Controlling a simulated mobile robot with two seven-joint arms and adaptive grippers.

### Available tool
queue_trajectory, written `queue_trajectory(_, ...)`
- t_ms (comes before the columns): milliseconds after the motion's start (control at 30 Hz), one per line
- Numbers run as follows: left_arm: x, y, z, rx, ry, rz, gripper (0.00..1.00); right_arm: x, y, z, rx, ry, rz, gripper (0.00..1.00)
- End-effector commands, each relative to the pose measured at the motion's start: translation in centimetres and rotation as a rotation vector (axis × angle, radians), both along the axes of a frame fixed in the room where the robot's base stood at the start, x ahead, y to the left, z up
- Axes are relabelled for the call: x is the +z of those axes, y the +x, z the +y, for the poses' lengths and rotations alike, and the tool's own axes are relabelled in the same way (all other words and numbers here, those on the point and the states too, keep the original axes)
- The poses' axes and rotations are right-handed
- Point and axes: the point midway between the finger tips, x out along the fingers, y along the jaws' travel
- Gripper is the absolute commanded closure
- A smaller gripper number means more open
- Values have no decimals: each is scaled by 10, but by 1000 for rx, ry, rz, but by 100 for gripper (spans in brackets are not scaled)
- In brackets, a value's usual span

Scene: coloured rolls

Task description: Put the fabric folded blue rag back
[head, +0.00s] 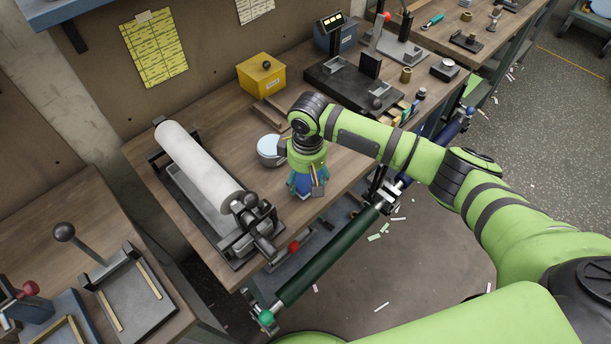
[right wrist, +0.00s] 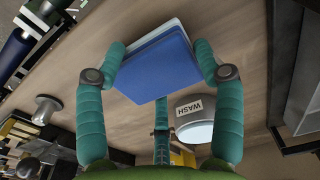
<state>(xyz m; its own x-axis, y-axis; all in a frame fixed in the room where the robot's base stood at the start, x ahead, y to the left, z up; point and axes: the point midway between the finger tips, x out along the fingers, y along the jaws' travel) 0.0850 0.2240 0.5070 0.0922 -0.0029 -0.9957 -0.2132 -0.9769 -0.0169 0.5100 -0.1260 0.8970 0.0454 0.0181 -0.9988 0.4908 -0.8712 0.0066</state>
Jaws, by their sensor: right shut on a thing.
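The folded blue rag (right wrist: 155,68) is a flat square stack with a pale layer along one edge in the right wrist view. My right gripper (right wrist: 160,58) has its teal padded fingers on either side of it and is shut on it. In the head view the right gripper (head: 307,184) points down over the wooden bench (head: 338,170), and a blue patch of the rag (head: 303,188) shows between the fingers. I cannot tell whether the rag touches the bench. My left gripper is not in view.
A round tin (head: 270,150), labelled WASH in the right wrist view (right wrist: 195,118), stands close beside the gripper. A white roll in a tray (head: 195,165) lies to the left. A yellow box (head: 261,85) stands behind. A green roller (head: 330,255) runs along the bench front.

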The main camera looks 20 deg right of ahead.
Motion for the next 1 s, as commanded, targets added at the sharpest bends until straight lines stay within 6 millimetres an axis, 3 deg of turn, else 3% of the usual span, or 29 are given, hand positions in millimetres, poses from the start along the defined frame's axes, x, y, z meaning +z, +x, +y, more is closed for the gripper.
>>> queue_trajectory(967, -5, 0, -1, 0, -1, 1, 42, -13, 0, 0, 0, 1, 0, 62)
queue_trajectory(1000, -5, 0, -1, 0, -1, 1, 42, -12, 0, 0, 1, 1, 0, 16)
